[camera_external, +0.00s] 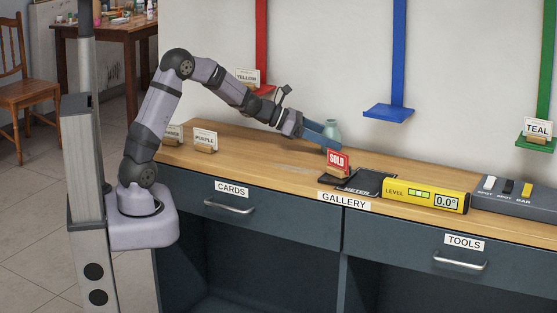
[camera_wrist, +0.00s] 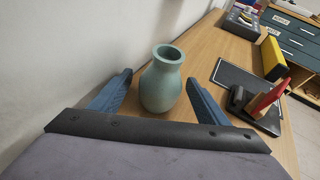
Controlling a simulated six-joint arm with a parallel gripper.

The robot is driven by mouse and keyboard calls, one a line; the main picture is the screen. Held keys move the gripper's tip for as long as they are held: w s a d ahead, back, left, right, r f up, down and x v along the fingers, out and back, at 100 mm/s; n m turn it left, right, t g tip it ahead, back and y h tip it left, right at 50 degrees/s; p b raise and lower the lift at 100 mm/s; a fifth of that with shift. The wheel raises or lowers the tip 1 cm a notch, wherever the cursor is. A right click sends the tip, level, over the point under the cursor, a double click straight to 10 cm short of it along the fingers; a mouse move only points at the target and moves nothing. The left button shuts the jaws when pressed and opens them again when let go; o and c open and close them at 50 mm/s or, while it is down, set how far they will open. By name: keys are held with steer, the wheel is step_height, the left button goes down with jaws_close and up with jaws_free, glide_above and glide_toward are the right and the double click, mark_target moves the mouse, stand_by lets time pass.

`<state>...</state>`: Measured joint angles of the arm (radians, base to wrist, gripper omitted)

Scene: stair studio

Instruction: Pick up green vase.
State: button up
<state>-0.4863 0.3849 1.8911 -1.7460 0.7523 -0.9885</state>
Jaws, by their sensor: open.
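The green vase (camera_wrist: 160,86) stands upright on the wooden counter (camera_wrist: 217,54), near the wall. In the external view the vase (camera_external: 332,129) shows partly, behind the blue fingers of my gripper (camera_external: 322,137). In the wrist view my gripper (camera_wrist: 155,95) is open, with one blue finger to the left of the vase and one to its right. The vase appears between or just ahead of the fingers, with a gap visible on each side. I cannot tell its exact depth between them.
A red SOLD sign (camera_external: 338,164) stands right of the vase, by a black meter pad (camera_external: 368,182). A yellow level (camera_external: 425,195) and a grey switch box (camera_external: 515,197) lie farther right. The wall is close behind. PURPLE card (camera_external: 205,138) stands left; the counter between is clear.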

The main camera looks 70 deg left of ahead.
mark_target(330, 120)
steer(key=c, duration=1.2)
steer(key=shift+r, duration=0.1)
step_height(330, 120, up, 10)
steer(key=p, duration=0.3)
